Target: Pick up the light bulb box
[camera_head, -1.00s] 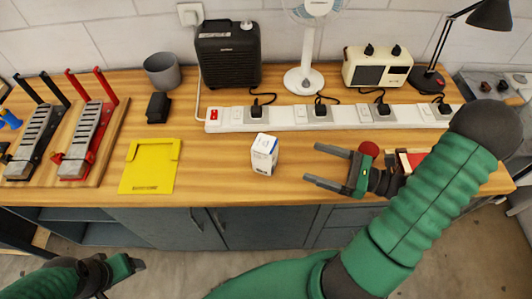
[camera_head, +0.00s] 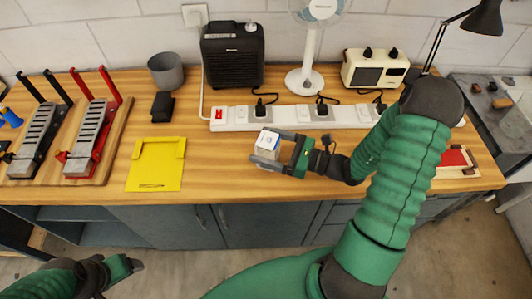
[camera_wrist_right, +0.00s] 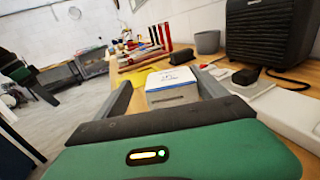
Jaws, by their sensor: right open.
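The light bulb box (camera_head: 267,144) is a small white carton with blue print, standing on the wooden bench in front of the power strip. My right gripper (camera_head: 268,148) is open, with one finger on each side of the box. In the right wrist view the box (camera_wrist_right: 171,84) sits between the two fingers (camera_wrist_right: 163,92); I cannot tell whether either finger touches it. Part of the box's lower side is hidden by the near finger. My left gripper (camera_head: 128,266) is at the lower left, in front of the bench and away from the box; its jaw state is unclear.
A white power strip (camera_head: 240,124) with plugs runs behind the box. A yellow tray (camera_head: 155,178) lies to its left. A black heater (camera_head: 233,58), a fan (camera_head: 304,80) and a cream device (camera_head: 374,68) stand at the back. Bench space between tray and box is clear.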

